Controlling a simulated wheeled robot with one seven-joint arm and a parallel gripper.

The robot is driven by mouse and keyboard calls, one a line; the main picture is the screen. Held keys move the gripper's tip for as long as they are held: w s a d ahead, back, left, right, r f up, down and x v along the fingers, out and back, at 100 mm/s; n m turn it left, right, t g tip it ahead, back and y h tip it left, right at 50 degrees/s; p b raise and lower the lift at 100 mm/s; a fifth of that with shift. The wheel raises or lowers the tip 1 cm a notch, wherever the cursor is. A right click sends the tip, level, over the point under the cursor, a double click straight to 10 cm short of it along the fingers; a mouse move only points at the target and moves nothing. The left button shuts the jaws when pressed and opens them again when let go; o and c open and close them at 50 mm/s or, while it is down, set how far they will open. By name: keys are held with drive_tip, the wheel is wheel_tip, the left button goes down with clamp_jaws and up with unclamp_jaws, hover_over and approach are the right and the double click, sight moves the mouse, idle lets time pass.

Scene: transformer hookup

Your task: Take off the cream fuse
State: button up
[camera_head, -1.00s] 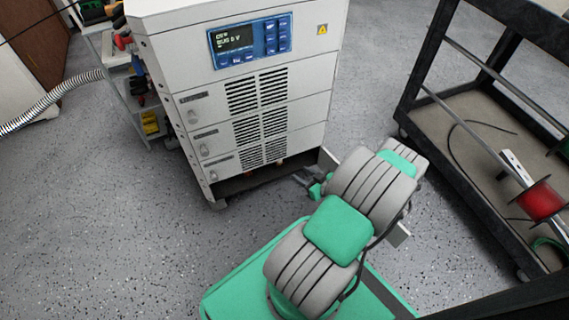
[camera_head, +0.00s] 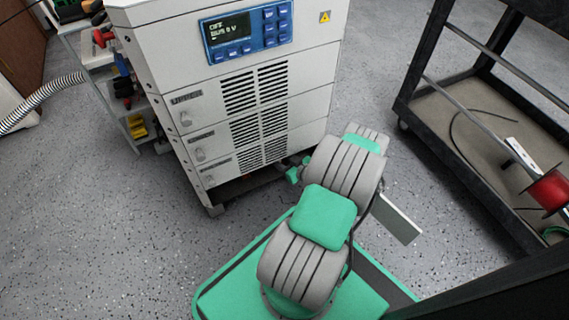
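I cannot make out a cream fuse in this view. The off-white cabinet (camera_head: 215,110) stands ahead, with a blue panel (camera_head: 247,31) whose dark screen shows small text, the lower line apparently 0 V. Below it are several stacked front sections with small labels, handles and black vent slots; they look shut. My gripper (camera_head: 293,173) is mostly hidden behind my own grey and green arm, low by the cabinet's front right corner. Only small green parts of it show. I cannot tell whether it touches the cabinet or holds anything.
A black cart (camera_head: 440,125) with a red spool (camera_head: 548,190) and loose cable stands to the right. A shelf (camera_head: 135,125) with tools is left of the cabinet, near a ribbed hose (camera_head: 45,97). Speckled floor (camera_head: 110,215) is clear at front left.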

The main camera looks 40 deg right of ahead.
drive_tip(key=shift+c, duration=0.2)
clamp_jaws()
idle(0.3)
idle(0.3)
idle(0.5)
